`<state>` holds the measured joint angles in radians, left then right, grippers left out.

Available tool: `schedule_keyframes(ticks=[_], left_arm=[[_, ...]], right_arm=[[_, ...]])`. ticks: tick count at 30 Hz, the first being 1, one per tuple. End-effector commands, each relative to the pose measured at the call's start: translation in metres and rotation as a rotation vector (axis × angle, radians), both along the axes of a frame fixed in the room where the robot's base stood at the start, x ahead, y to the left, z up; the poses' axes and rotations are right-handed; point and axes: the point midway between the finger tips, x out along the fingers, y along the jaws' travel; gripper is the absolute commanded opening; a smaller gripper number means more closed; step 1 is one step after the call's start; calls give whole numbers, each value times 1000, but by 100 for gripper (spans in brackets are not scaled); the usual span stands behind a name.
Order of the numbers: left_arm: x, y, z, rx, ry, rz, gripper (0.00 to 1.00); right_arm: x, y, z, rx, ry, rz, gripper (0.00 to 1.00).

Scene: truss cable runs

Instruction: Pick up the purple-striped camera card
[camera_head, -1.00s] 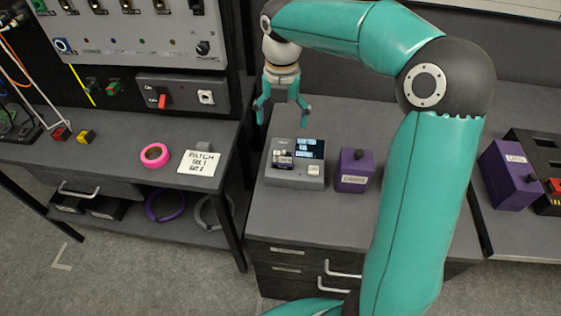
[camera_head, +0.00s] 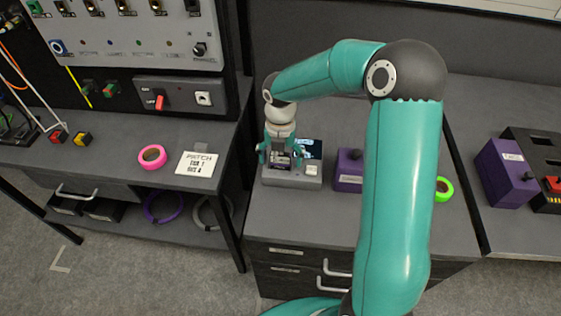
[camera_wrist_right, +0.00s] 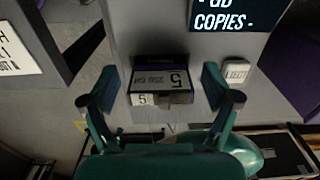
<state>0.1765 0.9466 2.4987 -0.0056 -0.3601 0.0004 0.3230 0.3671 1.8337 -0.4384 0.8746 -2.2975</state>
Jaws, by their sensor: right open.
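A small black card (camera_wrist_right: 160,80) with a white label reading 5 stands in a slot of the grey card reader (camera_head: 312,184). In the wrist view a faint purplish band shows at its near edge; I cannot make out the stripe clearly. My right gripper (camera_head: 278,158) is over the reader. In the wrist view its two teal fingers (camera_wrist_right: 162,92) are open, one on each side of the card, with gaps between. My left gripper is not in view.
The reader's lit screen (camera_wrist_right: 238,12) and eject button (camera_wrist_right: 236,71) are right of the card. A purple box (camera_head: 348,170) stands right of the reader. Green tape (camera_head: 444,189) lies further right. Pink tape (camera_head: 152,156) and a paper note (camera_head: 197,164) lie on the left bench.

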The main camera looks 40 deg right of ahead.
Motion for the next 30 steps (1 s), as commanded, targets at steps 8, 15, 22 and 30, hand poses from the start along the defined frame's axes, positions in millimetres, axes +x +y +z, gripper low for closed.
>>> schedule_keyframes(ticks=[8, 15, 22, 30], left_arm=[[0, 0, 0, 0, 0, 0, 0], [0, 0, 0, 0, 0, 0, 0], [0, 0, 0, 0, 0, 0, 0], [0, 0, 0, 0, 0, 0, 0]], right_arm=[[0, 0, -9, 1, -1, -1, 88], [0, 0, -9, 1, -1, -1, 57], [0, 0, -9, 1, -1, -1, 22], [0, 0, -8, 1, -1, -1, 16]])
